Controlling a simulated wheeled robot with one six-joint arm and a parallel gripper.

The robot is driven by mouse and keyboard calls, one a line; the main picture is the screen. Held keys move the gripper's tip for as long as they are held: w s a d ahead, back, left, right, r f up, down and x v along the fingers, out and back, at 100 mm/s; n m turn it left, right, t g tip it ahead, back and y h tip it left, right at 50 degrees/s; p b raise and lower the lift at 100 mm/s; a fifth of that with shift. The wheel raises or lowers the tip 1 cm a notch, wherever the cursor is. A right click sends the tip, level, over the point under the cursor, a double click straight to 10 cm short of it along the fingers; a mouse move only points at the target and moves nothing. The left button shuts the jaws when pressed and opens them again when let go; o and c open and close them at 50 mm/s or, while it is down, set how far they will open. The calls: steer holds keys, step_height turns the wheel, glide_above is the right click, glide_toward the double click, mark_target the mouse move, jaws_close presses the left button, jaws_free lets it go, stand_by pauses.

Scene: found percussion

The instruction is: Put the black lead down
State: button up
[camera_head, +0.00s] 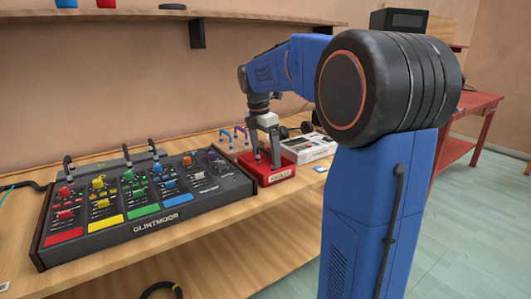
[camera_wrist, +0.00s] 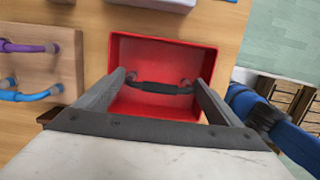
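The black lead (camera_wrist: 160,88) is a short dark cable with a grey plug at each end. In the wrist view it lies crosswise over the inside of the red tray (camera_wrist: 207,60), between my two fingers. My gripper (camera_wrist: 161,78) points down, its fingers apart by about the lead's length, with the tips at the lead's two ends. It appears shut on the lead lengthwise; the contact is hard to see. In the head view my gripper (camera_head: 266,163) reaches down into the labelled red tray (camera_head: 277,176). Whether the lead touches the tray floor cannot be told.
A wooden block (camera_wrist: 68,60) with a purple lead (camera_wrist: 28,46) and a blue lead (camera_wrist: 30,96) stands left of the tray in the wrist view. A dark synth panel (camera_head: 150,205) fills the bench to the left. A white box (camera_head: 308,148) stands close behind the tray.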

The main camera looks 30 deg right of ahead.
steer(key=shift+o, duration=0.8)
steer(key=shift+r, duration=0.15)
step_height(320, 180, up, 12)
steer(key=a, duration=0.2)
steer(key=s+a+f+m+t, duration=0.1)
steer(key=s+a+f+m, duration=0.3)
steer(key=s+f+m, duration=0.2)
steer(key=s+a+f+m+t+y, duration=0.1)
steer(key=s+a+f+m, duration=0.4)
steer(key=s+f, duration=0.5)
steer(key=s+a+f+m+t, duration=0.2)
steer(key=s+a+f+m, duration=0.2)
steer(key=s, duration=1)
step_height(320, 180, down, 4)
steer(key=m, duration=0.3)
steer(key=shift+a+t+y, duration=0.4)
